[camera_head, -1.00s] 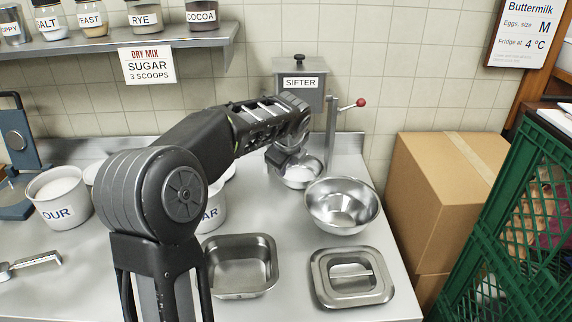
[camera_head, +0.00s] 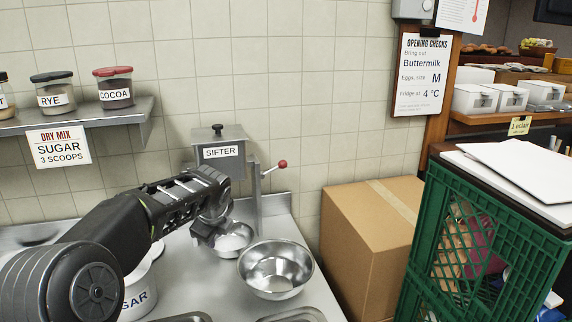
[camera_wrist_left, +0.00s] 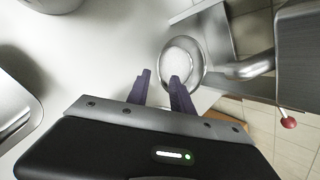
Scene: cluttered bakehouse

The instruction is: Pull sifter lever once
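The grey metal sifter (camera_head: 218,168) with its black-knobbed lid stands against the tiled wall. A small bowl of white powder (camera_head: 235,238) stands below the sifter and shows past the fingers in the wrist view (camera_wrist_left: 183,58). My left gripper (camera_wrist_left: 161,77) has its purple fingers apart with nothing between them. It is in front of the sifter, left of the lever and not touching it. My right gripper is not in view.
An empty metal bowl (camera_head: 276,271) stands at the front right of the steel counter. A cardboard box (camera_head: 368,245) and a green crate (camera_head: 485,240) stand to the right. A shelf with jars (camera_head: 114,90) is at the upper left.

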